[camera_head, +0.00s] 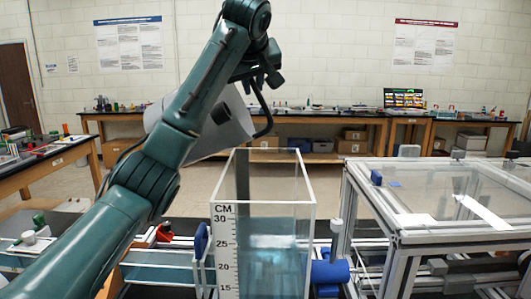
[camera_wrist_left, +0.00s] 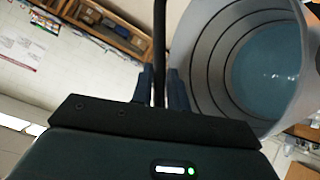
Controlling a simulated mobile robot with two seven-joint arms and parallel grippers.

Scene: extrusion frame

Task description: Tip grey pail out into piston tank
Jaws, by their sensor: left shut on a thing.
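The grey pail (camera_head: 228,122) is tilted in the air above and left of the piston tank's rim, partly hidden behind my left arm. In the left wrist view I look into the pail (camera_wrist_left: 206,62), which has dark rings inside and blue liquid (camera_wrist_left: 268,65) in it. My left gripper (camera_head: 262,80) is shut on the pail's black handle; the handle runs between the fingers in the left wrist view (camera_wrist_left: 161,85). The clear, open-topped piston tank (camera_head: 308,215) stands below, with a CM scale and bluish liquid inside. My right gripper is not in view.
An aluminium-framed box with clear panels (camera_head: 402,232) stands close to the tank's right. A blue cylindrical part (camera_head: 329,272) sits between them. Benches (camera_head: 290,117) line the back wall, and another bench (camera_head: 65,155) is at left. Above the tank is open air.

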